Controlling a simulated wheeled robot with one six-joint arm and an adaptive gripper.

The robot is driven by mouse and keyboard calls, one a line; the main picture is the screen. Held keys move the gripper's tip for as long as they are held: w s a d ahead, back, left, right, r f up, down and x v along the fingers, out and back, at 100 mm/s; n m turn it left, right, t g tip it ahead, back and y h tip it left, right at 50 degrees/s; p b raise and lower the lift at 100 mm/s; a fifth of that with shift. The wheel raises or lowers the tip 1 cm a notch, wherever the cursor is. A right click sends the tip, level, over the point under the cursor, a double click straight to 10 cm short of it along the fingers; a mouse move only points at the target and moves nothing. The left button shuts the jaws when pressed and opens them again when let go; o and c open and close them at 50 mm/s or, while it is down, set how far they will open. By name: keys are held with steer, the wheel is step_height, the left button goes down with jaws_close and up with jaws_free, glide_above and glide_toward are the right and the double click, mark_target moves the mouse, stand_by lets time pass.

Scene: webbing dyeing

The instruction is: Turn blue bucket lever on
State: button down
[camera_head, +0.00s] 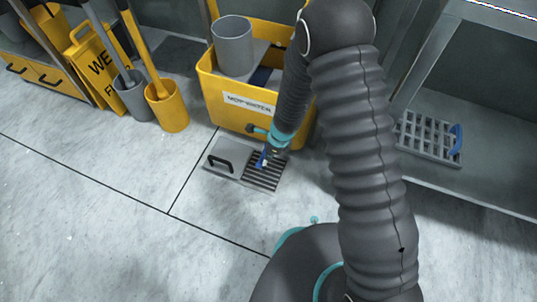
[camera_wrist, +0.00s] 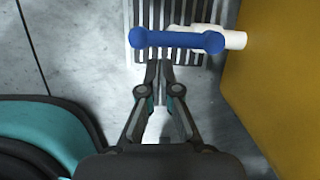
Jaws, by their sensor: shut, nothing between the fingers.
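The yellow mop-water bucket (camera_head: 222,106) stands on the floor in the head view, and its yellow side (camera_wrist: 285,70) fills the right of the wrist view. The blue lever (camera_wrist: 178,40) lies crosswise over a white spout (camera_wrist: 235,40) that comes out of the bucket's side. In the head view the blue lever (camera_head: 262,160) shows small above the floor grate. My gripper (camera_wrist: 160,66) is shut and empty. Its fingertips point at the lever's middle and appear just short of it; I cannot tell whether they touch. In the head view my gripper (camera_head: 270,150) is low beside the bucket, partly hidden by my arm.
A floor drain grate (camera_head: 265,175) lies under the lever, with a grey plate and black handle (camera_head: 220,163) beside it. A grey cylinder (camera_head: 233,46) sits in the bucket. A yellow wet-floor sign (camera_head: 92,65) and mop holders (camera_head: 167,108) stand left. Open floor lies front left.

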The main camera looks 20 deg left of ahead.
steer(key=p+v, duration=1)
steer(key=v, duration=0.7)
steer(key=shift+s+r, duration=0.15)
steer(key=shift+r, duration=0.1)
steer(key=shift+d, duration=0.1)
steer(key=s+d+r+n+g, duration=0.35)
steer(key=s+r+n, duration=0.3)
steer(key=n, duration=0.55)
steer(key=s+d+r+n+t+h, duration=0.1)
steer(key=s+d+r+n+t, duration=0.2)
steer(key=d+r, duration=0.8)
steer(key=s+d+r+n+t+h, duration=0.1)
steer(key=s+d+r+n+t, duration=0.2)
steer(key=d+r, duration=0.9)
step_height(320, 180, up, 8)
steer(key=s+t, duration=0.2)
steer(key=t, duration=0.1)
steer(key=shift+s+h, duration=0.3)
